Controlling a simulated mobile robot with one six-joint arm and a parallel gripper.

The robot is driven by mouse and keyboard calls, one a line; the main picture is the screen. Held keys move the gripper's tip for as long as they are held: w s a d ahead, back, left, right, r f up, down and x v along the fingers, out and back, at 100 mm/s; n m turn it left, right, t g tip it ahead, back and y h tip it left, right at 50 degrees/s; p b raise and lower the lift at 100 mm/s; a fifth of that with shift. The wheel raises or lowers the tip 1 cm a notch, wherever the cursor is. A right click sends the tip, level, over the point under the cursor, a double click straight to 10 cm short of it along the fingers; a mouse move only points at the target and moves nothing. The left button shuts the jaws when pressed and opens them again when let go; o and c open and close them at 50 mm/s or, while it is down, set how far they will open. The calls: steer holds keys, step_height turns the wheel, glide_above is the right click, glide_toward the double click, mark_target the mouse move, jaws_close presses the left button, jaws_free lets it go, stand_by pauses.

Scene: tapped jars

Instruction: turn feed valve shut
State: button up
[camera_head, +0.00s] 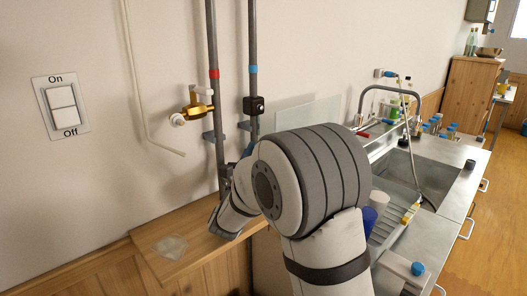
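A brass valve (196,109) with pale fittings is mounted on the wall pipe with the red band (214,73). A black box-like fitting (253,105) sits on the neighbouring pipe with the blue band (253,69). No label shows which of these is the feed valve, and I cannot tell whether the brass valve is open or shut. My arm fills the middle of the view, below and right of the fittings, and hides the lower pipes.
An On/Off wall switch (62,106) is at the left. A wooden ledge (190,236) runs under the pipes, with a pale flat patch (171,246). At the right are a steel sink (425,172) with a curved faucet (385,88), cups and several blue-capped jars.

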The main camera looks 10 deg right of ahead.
steer(key=s+a+f+b, duration=0.1)
steer(key=s+a, duration=0.6)
steer(key=s, duration=0.5)
steer(key=shift+s+a+f, duration=0.2)
steer(key=shift+s+a, duration=0.05)
steer(key=shift+s, duration=0.05)
